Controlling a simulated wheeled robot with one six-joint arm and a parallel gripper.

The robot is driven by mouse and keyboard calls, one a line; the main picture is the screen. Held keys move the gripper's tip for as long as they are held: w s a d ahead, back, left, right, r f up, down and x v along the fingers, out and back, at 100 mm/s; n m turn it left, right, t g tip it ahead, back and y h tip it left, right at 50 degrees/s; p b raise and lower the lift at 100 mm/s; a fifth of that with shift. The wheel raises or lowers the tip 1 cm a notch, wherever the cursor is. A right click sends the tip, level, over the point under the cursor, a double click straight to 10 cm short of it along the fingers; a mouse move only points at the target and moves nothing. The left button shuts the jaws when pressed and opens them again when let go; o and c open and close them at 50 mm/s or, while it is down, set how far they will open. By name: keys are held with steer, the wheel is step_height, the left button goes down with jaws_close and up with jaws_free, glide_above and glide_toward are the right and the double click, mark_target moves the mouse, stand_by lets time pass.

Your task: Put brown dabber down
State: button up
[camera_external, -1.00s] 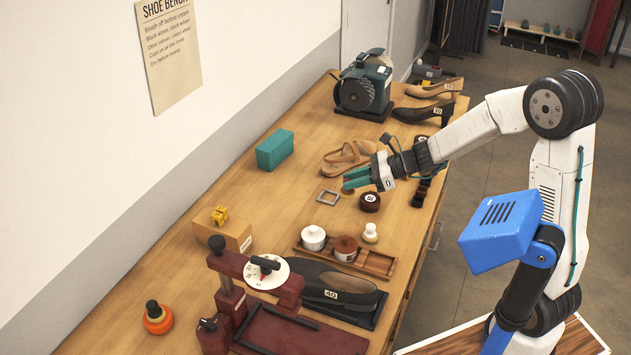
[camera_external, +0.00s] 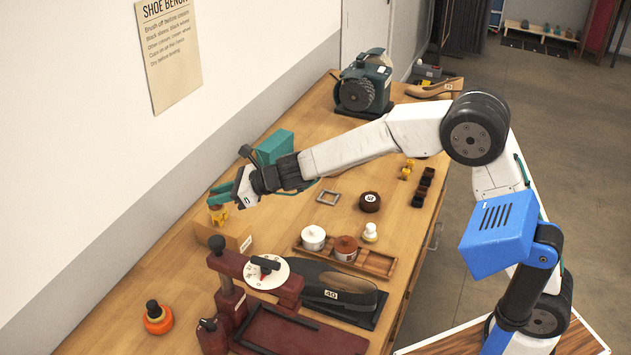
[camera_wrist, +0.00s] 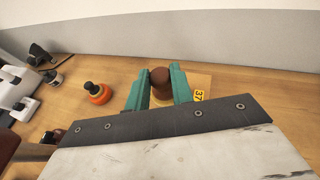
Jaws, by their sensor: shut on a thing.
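My gripper (camera_external: 222,198) has teal fingers and reaches over the far left part of the bench, by the wall. In the wrist view, my gripper (camera_wrist: 158,88) is shut on the brown dabber (camera_wrist: 160,78), with its dark brown rounded top showing between the fingers.
A teal box (camera_external: 275,146) stands just behind my wrist. An orange pot (camera_external: 158,321) with a black knob is at the front left. A maroon press (camera_external: 230,295), a black shoe (camera_external: 345,285) and a wooden tray (camera_external: 378,263) with pots stand nearer.

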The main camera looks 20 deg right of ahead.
steer(key=s+a+f, duration=0.1)
steer(key=s+a, duration=0.3)
steer(key=a, duration=0.3)
steer(key=s+a+f, duration=0.1)
steer(key=s+a, duration=0.3)
steer(key=a, duration=0.3)
steer(key=f, duration=0.9)
steer(key=shift+w+d+f, duration=0.3)
steer(key=shift+f, duration=2.2)
steer(key=shift+f, duration=0.15)
steer(key=o, duration=0.9)
steer(key=shift+o, duration=0.3)
